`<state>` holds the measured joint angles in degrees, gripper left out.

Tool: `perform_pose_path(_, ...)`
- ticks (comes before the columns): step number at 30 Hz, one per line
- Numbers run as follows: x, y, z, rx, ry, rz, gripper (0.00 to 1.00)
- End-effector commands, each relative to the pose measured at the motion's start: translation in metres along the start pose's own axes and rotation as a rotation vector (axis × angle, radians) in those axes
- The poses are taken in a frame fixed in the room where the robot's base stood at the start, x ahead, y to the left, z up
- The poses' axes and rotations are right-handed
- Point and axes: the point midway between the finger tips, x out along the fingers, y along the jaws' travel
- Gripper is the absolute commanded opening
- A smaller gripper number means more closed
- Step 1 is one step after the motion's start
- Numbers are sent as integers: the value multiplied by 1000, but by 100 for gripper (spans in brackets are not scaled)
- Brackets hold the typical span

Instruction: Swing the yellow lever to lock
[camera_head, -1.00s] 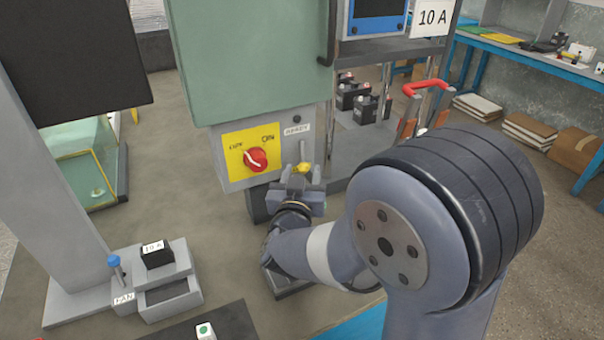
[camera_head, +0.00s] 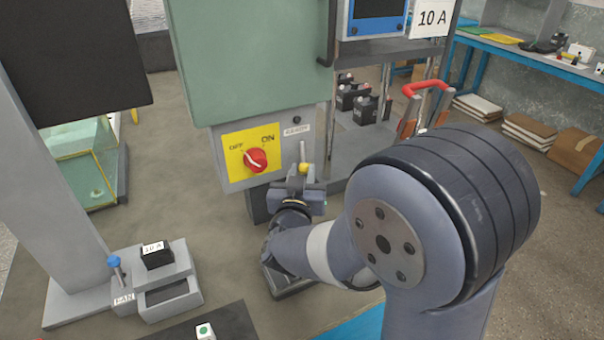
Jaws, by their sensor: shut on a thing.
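The yellow lever knob (camera_head: 304,169) is at the front of the grey cabinet, below the small "READY" label and a pale vertical rod or slot. My gripper (camera_head: 300,178) is around the yellow knob and appears shut on it. The gripper hides the lower part of the lever. To its left, a red rotary switch (camera_head: 256,160) sits on a yellow plate (camera_head: 237,143) marked OFF and ON.
The green cabinet (camera_head: 250,65) stands above the switch panel. A rack with black batteries (camera_head: 365,108) is behind to the right. A grey fixture with a blue-knobbed lever (camera_head: 114,262) and black block (camera_head: 157,255) is at lower left.

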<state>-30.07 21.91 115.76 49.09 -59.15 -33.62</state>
Motion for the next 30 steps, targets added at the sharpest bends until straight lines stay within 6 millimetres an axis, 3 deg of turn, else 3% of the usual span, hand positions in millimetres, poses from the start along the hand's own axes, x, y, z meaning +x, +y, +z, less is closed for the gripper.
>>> perform_pose_path(11,-4,-5,-8,105,-68,-5,2)
perform_pose_path(30,-15,-21,-33,589,-383,-19,2)
